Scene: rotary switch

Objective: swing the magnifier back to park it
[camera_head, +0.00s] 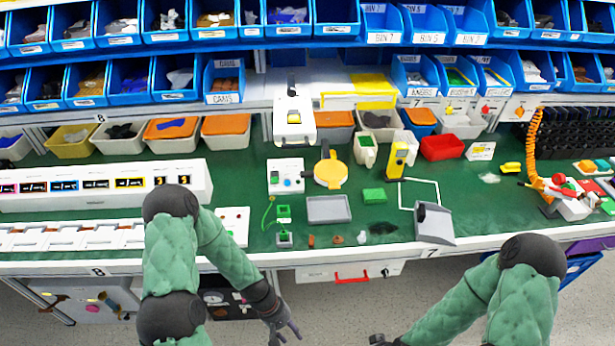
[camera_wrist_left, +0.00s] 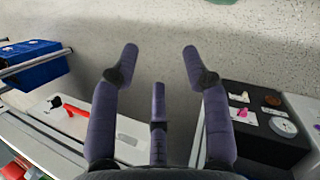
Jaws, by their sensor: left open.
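What looks like the magnifier, a yellow round-framed disc with a short yellow stem (camera_head: 328,172), is over the green bench top near the middle in the head view. It is not in the left wrist view. My left gripper (camera_head: 284,331) is below the bench's front edge, well apart from the magnifier. In the left wrist view its fingers (camera_wrist_left: 160,52) are spread with nothing between them, over the grey floor. My right gripper (camera_head: 380,341) shows only partly at the bottom edge of the head view, away from the bench; its finger opening is hidden.
A white box with a blue knob (camera_head: 286,176) stands left of the magnifier, a grey tray (camera_head: 328,209) in front and a yellow meter (camera_head: 398,158) to the right. Blue bins fill the shelves behind. A drawer with a red handle (camera_head: 352,275) is under the bench edge.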

